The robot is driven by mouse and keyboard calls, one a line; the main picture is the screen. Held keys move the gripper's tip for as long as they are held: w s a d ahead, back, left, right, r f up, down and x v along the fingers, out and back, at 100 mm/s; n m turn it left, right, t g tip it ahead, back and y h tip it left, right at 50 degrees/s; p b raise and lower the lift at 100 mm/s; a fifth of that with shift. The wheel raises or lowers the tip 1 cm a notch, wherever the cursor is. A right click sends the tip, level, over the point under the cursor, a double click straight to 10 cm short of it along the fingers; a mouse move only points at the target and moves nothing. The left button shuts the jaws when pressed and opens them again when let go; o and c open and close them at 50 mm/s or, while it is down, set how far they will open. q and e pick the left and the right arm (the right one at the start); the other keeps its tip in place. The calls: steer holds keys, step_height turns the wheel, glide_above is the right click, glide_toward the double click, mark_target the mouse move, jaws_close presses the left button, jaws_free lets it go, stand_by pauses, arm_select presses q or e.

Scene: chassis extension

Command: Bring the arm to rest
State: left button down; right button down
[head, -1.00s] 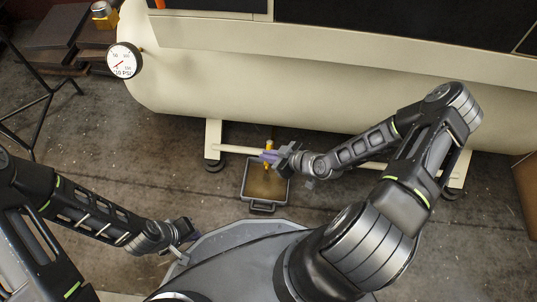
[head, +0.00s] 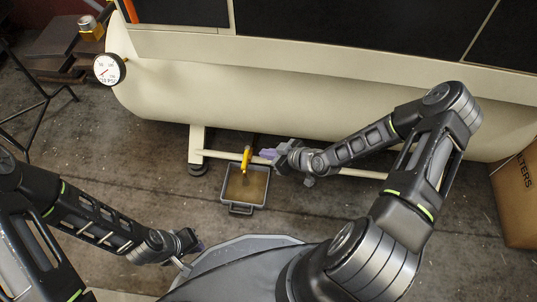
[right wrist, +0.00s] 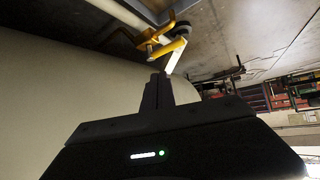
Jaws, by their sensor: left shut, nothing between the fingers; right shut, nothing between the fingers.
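My right gripper (head: 268,154) is shut and empty, held out in front of the tank near the yellow valve handle (head: 246,158). In the right wrist view its closed fingers (right wrist: 158,90) point toward the yellow handle (right wrist: 168,48), which appears just beyond the fingertips; I cannot tell the exact gap. My left gripper (head: 195,245) is shut and empty, low at the left beside my grey base. Its fingertips are small and partly hidden in the head view.
A cream tank (head: 300,105) spans the front on feet. A grey drain pan (head: 245,188) with brownish contents sits on the floor below the valve. A pressure gauge (head: 109,69) is at the tank's left end. A cardboard box (head: 515,190) stands right.

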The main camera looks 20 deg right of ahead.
stand_by(0.4)
